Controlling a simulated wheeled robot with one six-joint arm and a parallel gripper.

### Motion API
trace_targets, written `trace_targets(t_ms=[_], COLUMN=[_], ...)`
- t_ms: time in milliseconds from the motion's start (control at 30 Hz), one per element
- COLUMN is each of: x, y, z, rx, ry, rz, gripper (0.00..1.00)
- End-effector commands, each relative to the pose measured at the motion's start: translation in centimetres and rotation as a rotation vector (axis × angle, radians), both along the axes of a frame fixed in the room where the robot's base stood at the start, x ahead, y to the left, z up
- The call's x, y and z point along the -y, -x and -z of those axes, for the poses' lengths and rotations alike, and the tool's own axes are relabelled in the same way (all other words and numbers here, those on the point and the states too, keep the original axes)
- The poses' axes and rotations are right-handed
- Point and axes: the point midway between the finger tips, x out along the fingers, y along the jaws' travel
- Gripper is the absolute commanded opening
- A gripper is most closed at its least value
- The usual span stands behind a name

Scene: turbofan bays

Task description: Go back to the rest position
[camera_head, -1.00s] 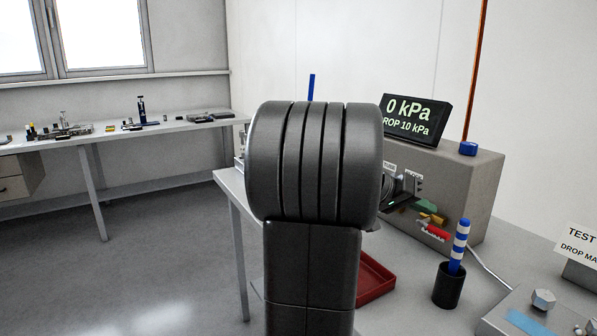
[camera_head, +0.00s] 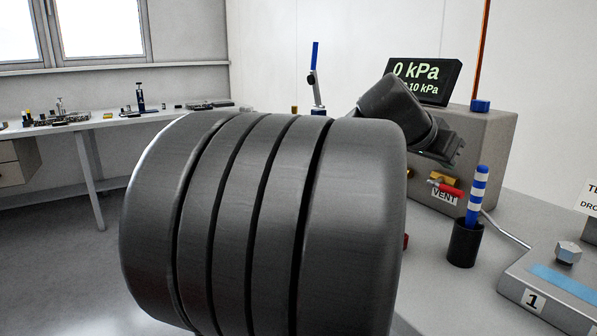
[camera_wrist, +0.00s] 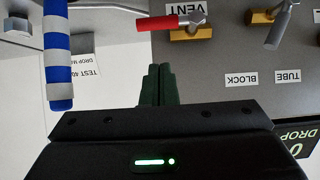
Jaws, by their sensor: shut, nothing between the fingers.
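My gripper (camera_head: 440,150) is raised in front of the grey test box (camera_head: 490,150) in the head view, partly behind my own large dark arm link. In the wrist view my gripper's dark fingers (camera_wrist: 157,84) are together, with nothing seen between them. The wrist view is upside down and faces the box's front panel. The red-handled VENT valve (camera_wrist: 170,22) shows there, and also in the head view (camera_head: 446,188). My fingers appear clear of the valves. Labels reading BLOCK and TUBE show on the panel.
A display (camera_head: 424,80) reading 0 kPa stands on the box. A black cup (camera_head: 465,243) holds a blue-and-white striped rod (camera_head: 477,195). A grey fixture marked 1 (camera_head: 555,285) sits at right. A cluttered bench (camera_head: 100,122) stands at back left. My arm hides the middle.

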Motion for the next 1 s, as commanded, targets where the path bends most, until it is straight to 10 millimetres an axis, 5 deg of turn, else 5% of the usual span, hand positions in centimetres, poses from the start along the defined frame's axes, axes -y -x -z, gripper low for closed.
trace_targets(t_ms=[467,900,1000], x=[-5.9,-0.1,0.0], y=[3.6,0.4,-0.2], z=[-5.0,-0.1,-0.3], rx=[0.054,0.047,-0.014], ry=[-0.019,-0.020,0.002], rz=[-0.010,-0.002,0.000], gripper=[0.00,0.00,0.00])
